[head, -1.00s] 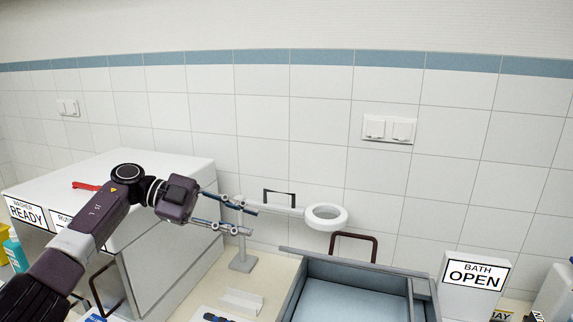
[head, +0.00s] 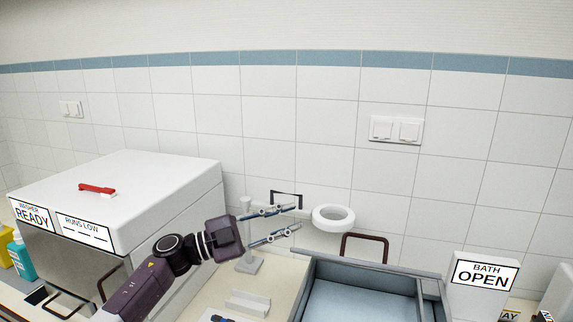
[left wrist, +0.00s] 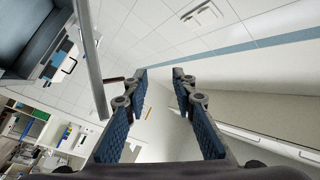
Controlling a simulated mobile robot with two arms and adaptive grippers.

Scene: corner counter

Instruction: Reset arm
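My left gripper (head: 297,218) reaches in from the lower left in the head view, in front of the stand with the white ring. Its two fingers are spread apart with nothing between them. In the left wrist view the open fingers (left wrist: 160,85) show blue pads and an empty gap. My right gripper is in neither view.
A white washer box (head: 150,185) labelled READY stands at the left, with a red handle (head: 97,189) on top. A lamp-like white ring (head: 333,218) is behind my gripper. An open bath (head: 355,302) is at lower right, beside its OPEN sign (head: 484,275).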

